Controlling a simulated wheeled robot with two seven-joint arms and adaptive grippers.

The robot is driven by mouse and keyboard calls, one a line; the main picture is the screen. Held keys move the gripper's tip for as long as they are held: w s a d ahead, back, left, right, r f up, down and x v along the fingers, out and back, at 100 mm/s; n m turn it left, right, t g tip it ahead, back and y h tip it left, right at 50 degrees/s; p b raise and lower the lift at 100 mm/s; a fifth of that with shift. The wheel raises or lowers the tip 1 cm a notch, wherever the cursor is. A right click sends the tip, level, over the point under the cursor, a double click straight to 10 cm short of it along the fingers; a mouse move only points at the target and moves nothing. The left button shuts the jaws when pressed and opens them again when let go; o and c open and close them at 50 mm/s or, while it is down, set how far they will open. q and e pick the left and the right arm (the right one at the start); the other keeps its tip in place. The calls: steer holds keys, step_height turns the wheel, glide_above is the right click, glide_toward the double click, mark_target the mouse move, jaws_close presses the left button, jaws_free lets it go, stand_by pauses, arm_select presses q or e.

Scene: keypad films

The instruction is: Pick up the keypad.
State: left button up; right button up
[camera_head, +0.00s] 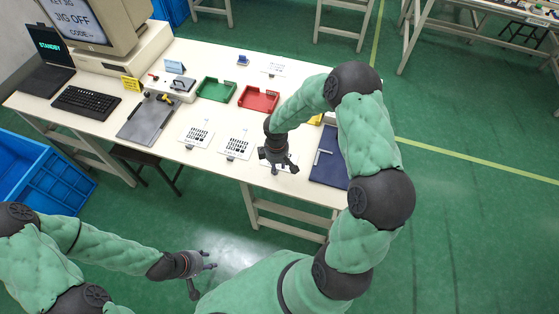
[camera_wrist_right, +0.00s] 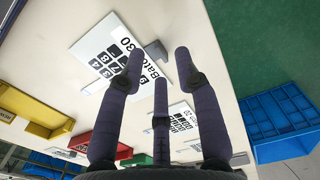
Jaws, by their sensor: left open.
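Several white keypad films with dark key grids lie in a row on the cream table. One film (camera_head: 196,134) is at left, one (camera_head: 238,146) is in the middle, and one (camera_head: 291,168) is partly hidden under my right gripper (camera_head: 275,166). In the right wrist view, a film reading "Batch 30" (camera_wrist_right: 112,52) with a grey tab lies beyond my right gripper (camera_wrist_right: 160,66). Its fingers are spread with nothing between them. A second film (camera_wrist_right: 182,122) shows behind the fingers. My left gripper (camera_head: 204,264) is open and empty, off the table's front edge.
A green tray (camera_head: 216,89) and a red tray (camera_head: 258,99) stand behind the films. A dark blue mat (camera_head: 328,165) lies right of them. A grey board (camera_head: 146,119), a keyboard (camera_head: 86,103) and a monitor (camera_head: 95,22) are at left. A blue crate (camera_head: 40,180) stands on the floor.

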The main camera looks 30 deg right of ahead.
steer(key=f, duration=0.2)
steer(key=f+b, duration=0.1)
steer(key=f, duration=0.2)
steer(key=shift+w+d, duration=0.2)
steer(key=shift+c, duration=0.2)
jaws_close()
